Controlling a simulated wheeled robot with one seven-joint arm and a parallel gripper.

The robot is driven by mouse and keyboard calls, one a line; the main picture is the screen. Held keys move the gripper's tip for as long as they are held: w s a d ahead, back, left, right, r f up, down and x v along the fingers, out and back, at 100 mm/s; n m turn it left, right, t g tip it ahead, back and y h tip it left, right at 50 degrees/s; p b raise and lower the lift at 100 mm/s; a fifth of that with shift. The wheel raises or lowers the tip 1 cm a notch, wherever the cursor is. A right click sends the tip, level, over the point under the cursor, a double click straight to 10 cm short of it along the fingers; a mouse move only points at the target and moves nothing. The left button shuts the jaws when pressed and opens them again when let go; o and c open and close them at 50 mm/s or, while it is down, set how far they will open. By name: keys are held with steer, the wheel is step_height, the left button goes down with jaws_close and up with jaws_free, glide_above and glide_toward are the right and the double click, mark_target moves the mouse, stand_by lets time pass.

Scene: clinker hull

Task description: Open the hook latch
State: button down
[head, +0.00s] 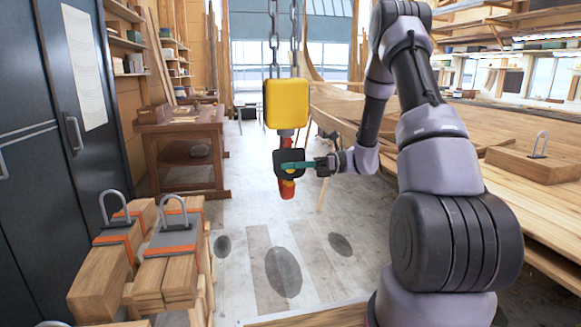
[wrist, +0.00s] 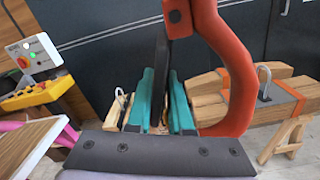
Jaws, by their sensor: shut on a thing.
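An orange-red hoist hook (head: 287,188) hangs below a yellow block (head: 286,103) on two chains. In the wrist view the curved hook (wrist: 238,70) fills the upper right. Its dark, bar-like latch (wrist: 162,50) runs down from a bolt near the top into the space between my teal finger pads. My gripper (head: 298,165) reaches the hook from the right in the head view. In the wrist view my gripper (wrist: 161,85) is shut on the latch. The latch's lower end is hidden between the pads, so I cannot tell whether it is swung open.
Timber stacks with orange straps and metal shackles (head: 165,250) stand at the lower left, beside a dark cabinet (head: 60,130). A wooden workbench (head: 182,135) is behind them. Planking (head: 530,200) lies at the right. The floor under the hook is clear. A yellow control box (wrist: 35,95) shows in the wrist view.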

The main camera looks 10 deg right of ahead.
mark_target(292, 160)
steer(key=shift+r, duration=0.2)
steer(key=m, duration=0.1)
steer(key=s+r+m, duration=0.1)
steer(key=m, duration=0.1)
steer(key=s+r+m, duration=0.1)
steer(key=m, duration=0.1)
steer(key=shift+s, duration=0.2)
steer(key=r+m, duration=0.1)
steer(key=m, duration=0.1)
steer(key=s+r+m, duration=0.1)
steer(key=m, duration=0.2)
steer(key=shift+s+r, duration=0.15)
steer(key=shift+r, duration=0.05)
steer(key=shift+w+r+m, duration=0.1)
steer(key=shift+r+m, duration=0.7)
steer(key=shift+m, duration=0.55)
steer(key=shift+w+r+m, duration=0.1)
steer(key=shift+r+m, duration=0.65)
steer(key=shift+m, duration=0.65)
steer(key=shift+w+r+m, duration=0.1)
steer(key=shift+r+m, duration=0.7)
steer(key=shift+m, duration=0.55)
steer(key=c, duration=0.9)
jaws_free()
steer(key=shift+c, duration=0.2)
